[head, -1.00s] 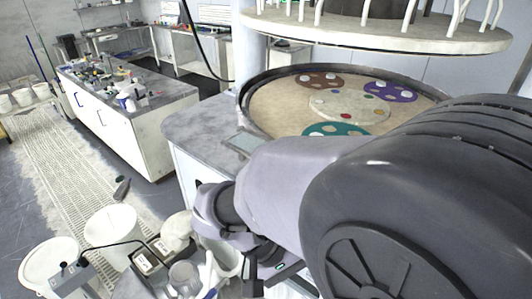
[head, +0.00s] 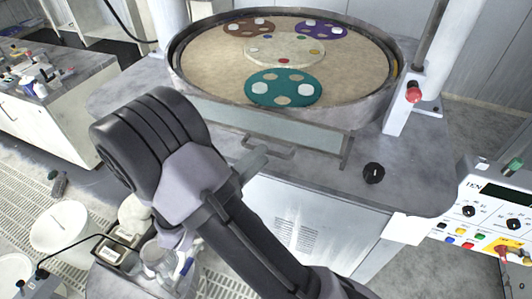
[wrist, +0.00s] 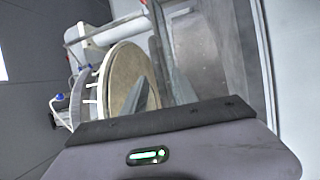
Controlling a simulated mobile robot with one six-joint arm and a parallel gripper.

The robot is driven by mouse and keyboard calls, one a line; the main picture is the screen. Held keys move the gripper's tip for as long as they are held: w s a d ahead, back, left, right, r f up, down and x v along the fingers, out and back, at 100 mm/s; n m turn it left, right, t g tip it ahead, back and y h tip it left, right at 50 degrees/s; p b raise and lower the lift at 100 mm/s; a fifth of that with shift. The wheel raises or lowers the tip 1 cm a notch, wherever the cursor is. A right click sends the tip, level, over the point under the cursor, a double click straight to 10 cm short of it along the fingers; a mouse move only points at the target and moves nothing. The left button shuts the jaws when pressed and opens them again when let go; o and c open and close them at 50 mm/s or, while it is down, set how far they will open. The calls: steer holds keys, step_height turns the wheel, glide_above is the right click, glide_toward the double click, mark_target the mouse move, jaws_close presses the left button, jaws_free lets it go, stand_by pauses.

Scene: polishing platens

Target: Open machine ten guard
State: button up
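Machine ten's label TEN shows on a control panel (head: 500,205) at the right of the head view. The guard (head: 305,137), a pale see-through panel with a grey frame, stands lowered across the front of the round platen. Its bar handle (head: 283,153) sticks out at the front. My arm reaches up from the bottom and bends back toward the handle. My gripper is mostly hidden behind my arm there. In the wrist view my two grey fingers (wrist: 158,88) appear a little apart, with nothing clearly between them. Whether they touch the handle is unclear.
The platen holds brown, purple and teal carriers (head: 283,88). A red button (head: 413,92) sits on the right post and a black knob (head: 374,172) on the worktop. Buckets (head: 62,228) and bottles stand on the left. The wrist view also shows the hosed upper disc (wrist: 125,80).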

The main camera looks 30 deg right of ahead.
steer(key=shift+x, duration=1.5)
jaws_close()
